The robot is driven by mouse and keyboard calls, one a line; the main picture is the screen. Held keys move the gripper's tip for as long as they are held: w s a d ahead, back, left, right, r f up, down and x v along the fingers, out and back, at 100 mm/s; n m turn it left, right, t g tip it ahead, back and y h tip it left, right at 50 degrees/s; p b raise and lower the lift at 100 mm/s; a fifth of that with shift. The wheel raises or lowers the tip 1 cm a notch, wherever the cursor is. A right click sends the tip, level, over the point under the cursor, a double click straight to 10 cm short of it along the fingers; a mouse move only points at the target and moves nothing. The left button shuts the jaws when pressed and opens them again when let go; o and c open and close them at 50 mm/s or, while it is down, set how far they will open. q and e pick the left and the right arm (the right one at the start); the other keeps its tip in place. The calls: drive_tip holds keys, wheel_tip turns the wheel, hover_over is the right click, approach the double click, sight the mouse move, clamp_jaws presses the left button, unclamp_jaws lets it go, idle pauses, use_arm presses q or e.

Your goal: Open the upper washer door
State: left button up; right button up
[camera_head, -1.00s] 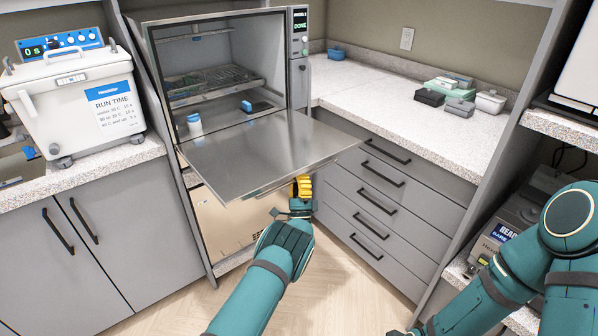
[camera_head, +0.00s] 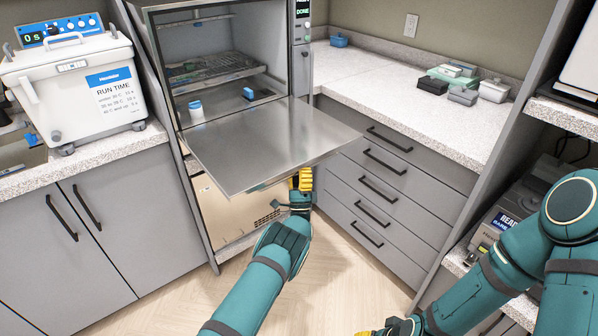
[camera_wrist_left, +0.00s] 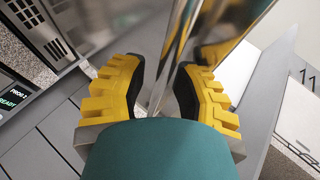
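The upper washer door (camera_head: 265,143) is a flat steel panel. In the head view it is folded down, sticking out nearly level in front of the open chamber (camera_head: 215,55). My left gripper (camera_head: 301,180) is under the door's front edge, right of its middle. In the left wrist view, its yellow fingers (camera_wrist_left: 168,85) stand apart, with the shiny door edge (camera_wrist_left: 170,60) running between them; whether a pad touches it is unclear. My right gripper (camera_head: 375,332) shows only partly at the bottom edge, its fingers mostly cut off.
A vial with a blue cap (camera_head: 196,111) and a blue item (camera_head: 249,94) are in the chamber. Drawers (camera_head: 385,180) stand close on the right. A white bath (camera_head: 75,95) stands on the left counter. The floor in front is clear.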

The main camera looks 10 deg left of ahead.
use_arm(q)
drive_tip(key=v, duration=1.2)
drive_tip(key=shift+a, duration=0.1)
drive_tip(key=w+a+f+n+g, duration=0.1)
drive_tip(key=a+f+n+g, duration=0.5)
drive_tip(key=a+n+g, duration=0.15)
drive_tip(key=s+f+n+g+h, duration=0.4)
drive_tip(key=s+f+n+g, duration=0.1)
drive_tip(key=s+n+g, duration=0.2)
drive_tip(key=s+d+r+n+g+h, duration=0.1)
drive_tip(key=s+d+n+g+h, duration=0.1)
drive_tip(key=s, duration=0.7)
drive_tip(key=s+d+r+n+g+h, duration=0.2)
drive_tip(key=s+d+g, duration=0.3)
drive_tip(key=s, duration=0.5)
drive_tip(key=s+d+r+n+g+h, duration=0.1)
drive_tip(key=s+d+n+g, duration=0.3)
drive_tip(key=s, duration=0.6)
drive_tip(key=shift+d+r+h, duration=0.3)
drive_tip(key=shift+d+h, duration=0.1)
drive_tip(key=shift+h, duration=0.5)
